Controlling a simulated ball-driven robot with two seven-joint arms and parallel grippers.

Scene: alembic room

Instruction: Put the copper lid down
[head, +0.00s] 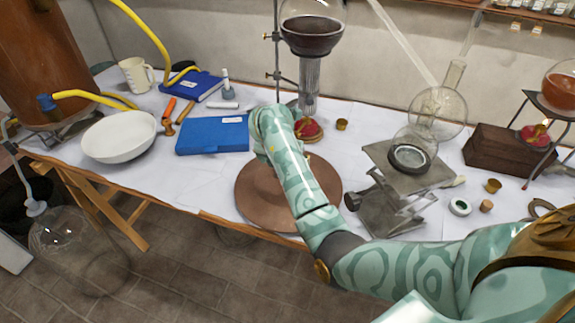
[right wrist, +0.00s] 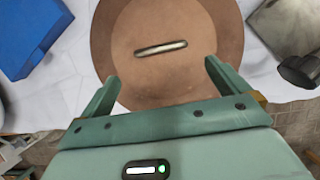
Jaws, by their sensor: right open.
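The copper lid (head: 258,205) is a round brown disc lying on the white-covered table near its front edge. My right arm reaches over it in the head view and hides its middle and part of its far side. In the right wrist view the lid (right wrist: 200,70) shows a raised bar handle (right wrist: 160,48) across its centre. My right gripper (right wrist: 160,85) is open and empty, its two fingers apart over the lid, with the handle beyond the fingertips. I cannot tell the height of the fingers above the lid. My left gripper is not in view.
A blue book (head: 210,136) and a white bowl (head: 118,138) lie left of the lid. A metal lab jack (head: 390,205) stands close on its right. A burner (head: 308,129) under a flask (head: 312,38) is behind. The table's front edge (head: 215,219) is near.

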